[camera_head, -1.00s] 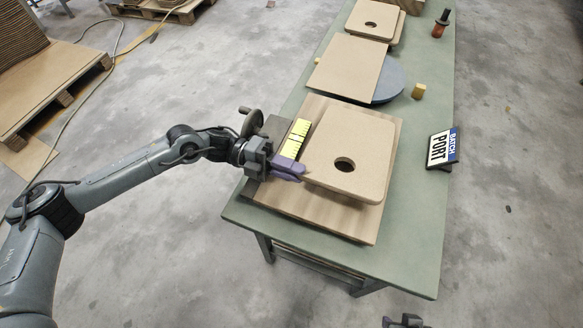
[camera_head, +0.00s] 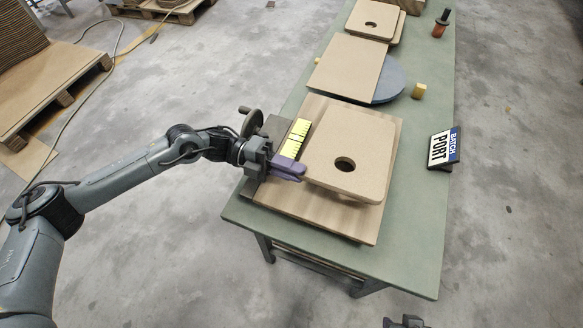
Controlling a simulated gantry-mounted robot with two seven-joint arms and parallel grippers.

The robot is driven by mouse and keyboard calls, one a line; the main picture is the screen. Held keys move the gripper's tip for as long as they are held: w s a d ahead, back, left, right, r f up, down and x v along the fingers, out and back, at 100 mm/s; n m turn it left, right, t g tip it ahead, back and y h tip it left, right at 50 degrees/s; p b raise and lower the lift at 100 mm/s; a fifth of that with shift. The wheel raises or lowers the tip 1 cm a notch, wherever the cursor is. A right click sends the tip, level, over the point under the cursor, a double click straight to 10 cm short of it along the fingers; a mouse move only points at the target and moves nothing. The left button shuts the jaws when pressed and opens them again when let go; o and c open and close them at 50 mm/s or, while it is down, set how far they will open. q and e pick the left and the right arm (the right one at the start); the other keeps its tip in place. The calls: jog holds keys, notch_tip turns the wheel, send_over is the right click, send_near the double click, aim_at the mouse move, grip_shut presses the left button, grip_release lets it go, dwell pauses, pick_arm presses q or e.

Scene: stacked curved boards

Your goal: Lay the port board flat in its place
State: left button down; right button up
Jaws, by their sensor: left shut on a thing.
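The board with a round hole (camera_head: 352,143), tan with rounded corners, is over a larger wood-grained board (camera_head: 320,215) on the green bench. Its near edge shows a shadow gap, so it looks slightly raised or curved there; how much of it touches cannot be told. My left gripper (camera_head: 291,169), with purple fingers, is shut on its left edge. A sign (camera_head: 443,148) reading BATCH PORT stands at the bench's right edge. A dark part at the bottom edge (camera_head: 405,322) may be my right gripper; its jaws cannot be made out.
A yellow marked strip (camera_head: 296,137) lies left of the board. Farther back are a plain board (camera_head: 347,67) over a grey-blue disc (camera_head: 388,84), a yellow block (camera_head: 418,91), another holed board (camera_head: 371,19) and a red-and-black tool (camera_head: 440,25). The green bench (camera_head: 412,215) is bare at front right.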

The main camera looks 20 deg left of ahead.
pick_arm(q)
jog(key=shift+f+b, duration=0.4)
dwell(0.3)
jog(key=c, duration=1.1)
grip_release()
jog(key=shift+c, duration=0.2)
jog(key=shift+a, duration=0.15)
